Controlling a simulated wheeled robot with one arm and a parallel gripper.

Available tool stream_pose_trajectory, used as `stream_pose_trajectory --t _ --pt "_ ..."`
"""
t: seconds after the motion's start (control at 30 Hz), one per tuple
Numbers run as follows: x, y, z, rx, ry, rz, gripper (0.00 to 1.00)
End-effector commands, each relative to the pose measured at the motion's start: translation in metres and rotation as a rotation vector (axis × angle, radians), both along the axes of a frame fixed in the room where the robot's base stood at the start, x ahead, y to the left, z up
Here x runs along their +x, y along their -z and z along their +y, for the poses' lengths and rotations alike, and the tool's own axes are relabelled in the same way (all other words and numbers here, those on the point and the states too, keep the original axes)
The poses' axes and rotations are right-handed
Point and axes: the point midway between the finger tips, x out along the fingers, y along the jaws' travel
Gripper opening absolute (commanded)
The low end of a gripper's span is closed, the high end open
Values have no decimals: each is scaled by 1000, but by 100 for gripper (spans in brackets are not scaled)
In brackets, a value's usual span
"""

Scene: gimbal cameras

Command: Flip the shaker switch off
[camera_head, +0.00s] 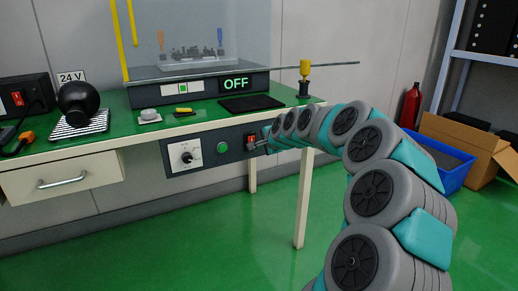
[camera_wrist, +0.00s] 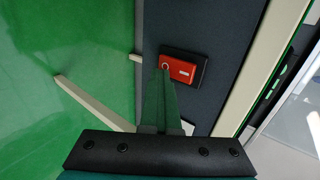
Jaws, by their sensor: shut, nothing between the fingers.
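A red rocker switch (camera_head: 250,139) in a black frame sits at the right end of the dark panel (camera_head: 206,163) under the bench's front edge. In the wrist view the red switch (camera_wrist: 184,70) shows a ring mark at one end and a line mark at the other. My gripper (camera_head: 264,139) is shut and empty, right in front of the switch. In the wrist view its fingertips (camera_wrist: 163,72) overlap the switch's ring-marked end; I cannot tell whether they touch. The display (camera_head: 236,83) on the bench unit reads OFF in green.
A pale bench leg (camera_head: 303,207) stands beneath my arm. A blue bin (camera_head: 454,178) stands right.

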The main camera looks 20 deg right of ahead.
Motion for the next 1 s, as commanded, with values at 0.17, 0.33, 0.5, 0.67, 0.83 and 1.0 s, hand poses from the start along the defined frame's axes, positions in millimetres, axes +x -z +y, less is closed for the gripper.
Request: stream_pose_trajectory --t 0.17,0.33,0.5,0.67,0.83,1.0 --pt "1 1 0 0 0 -11 0" --pt "1 -1 0 0 0 -10 0" --pt "1 -8 0 0 -1 -10 0" --pt "1 -15 0 0 0 -11 0" --pt "1 -16 0 2 0 -10 0" --pt "1 -15 0 1 -1 -9 0"
